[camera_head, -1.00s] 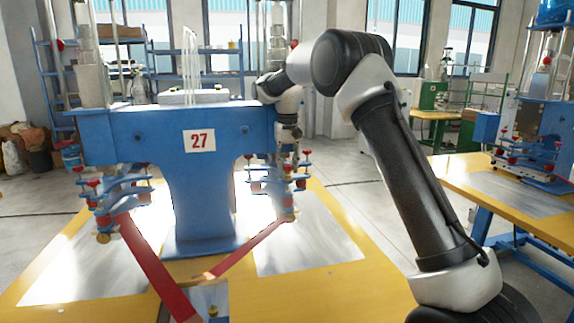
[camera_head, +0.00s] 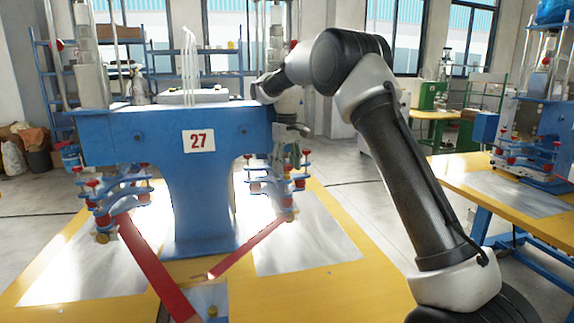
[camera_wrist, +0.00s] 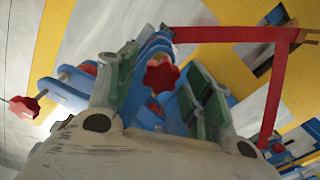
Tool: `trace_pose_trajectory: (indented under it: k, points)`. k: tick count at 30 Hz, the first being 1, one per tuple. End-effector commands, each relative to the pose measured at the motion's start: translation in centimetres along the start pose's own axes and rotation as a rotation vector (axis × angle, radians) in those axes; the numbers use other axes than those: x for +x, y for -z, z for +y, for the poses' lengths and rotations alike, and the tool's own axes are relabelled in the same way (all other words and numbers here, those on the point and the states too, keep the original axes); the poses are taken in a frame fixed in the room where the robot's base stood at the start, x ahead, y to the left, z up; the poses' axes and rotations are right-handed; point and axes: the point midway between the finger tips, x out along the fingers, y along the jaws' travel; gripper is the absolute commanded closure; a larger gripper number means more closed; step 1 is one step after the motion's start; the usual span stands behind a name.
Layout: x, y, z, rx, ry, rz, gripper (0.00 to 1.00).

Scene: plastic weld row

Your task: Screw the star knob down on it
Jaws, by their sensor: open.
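A red star knob (camera_wrist: 161,76) shows in the wrist view between the two fingers of my gripper (camera_wrist: 165,85). It sits over a blue clamp part, and my fingers stand open on either side of it, with no clear contact. In the head view my gripper (camera_head: 297,135) is small, above the right clamp assembly (camera_head: 275,183) of the blue machine. The clamp has several red and yellow knobs, and I cannot tell there which one lies between the fingers. My gripper's palm hides the near part of the wrist view.
The blue machine (camera_head: 200,214) marked 27 stands on a yellow table (camera_head: 330,291). A red V-shaped bar (camera_head: 150,265) reaches from the clamps towards the front; it also shows in the wrist view (camera_wrist: 272,100). Other red knobs (camera_wrist: 24,106) lie close beside my fingers.

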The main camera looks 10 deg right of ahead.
Motion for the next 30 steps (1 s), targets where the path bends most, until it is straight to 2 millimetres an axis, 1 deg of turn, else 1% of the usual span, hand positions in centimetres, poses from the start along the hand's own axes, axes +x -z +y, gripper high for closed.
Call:
trace_pose_trajectory:
  k: [3,21,25,30]
  points:
    - [0.0,-0.03,-0.1,-0.216,0.0,0.0,0.49]
    - [0.07,-0.18,-0.49,-1.325,0.0,-0.002,0.49]
    - [0.07,-0.19,-0.53,-1.461,0.0,-0.002,0.49]
    - [0.07,-0.19,-0.53,-1.491,0.0,-0.002,0.49]
